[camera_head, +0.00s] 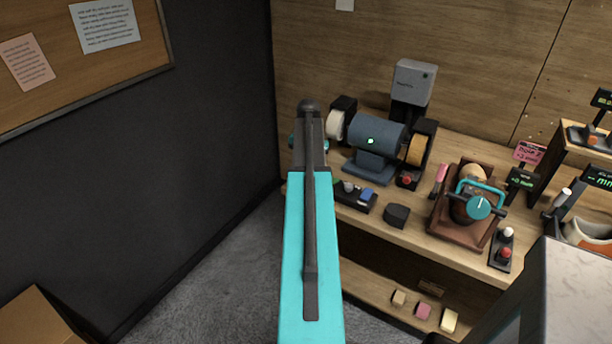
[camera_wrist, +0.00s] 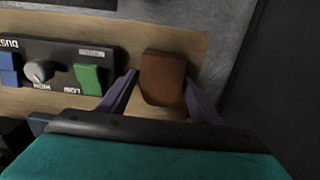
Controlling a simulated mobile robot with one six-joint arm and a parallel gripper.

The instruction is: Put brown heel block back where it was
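The brown heel block (camera_wrist: 162,78) sits between the two purple fingertips of my gripper (camera_wrist: 162,80) in the wrist view. The fingers meet its left and right sides, and I see no clear gap. It is over the wooden bench top (camera_wrist: 210,40), close to the bench edge. I cannot tell whether it rests on the wood or hangs just above it. In the head view my teal and dark arm hides the block and most of the gripper.
A control box (camera_wrist: 60,65) with a green switch lies just left of the block. A grinder (camera_head: 376,138) stands behind on the bench (camera_head: 425,232). A dark block (camera_head: 397,215) and a shoe-holding clamp (camera_head: 480,207) are to the right. Small blocks lie on the lower shelf (camera_head: 375,290).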

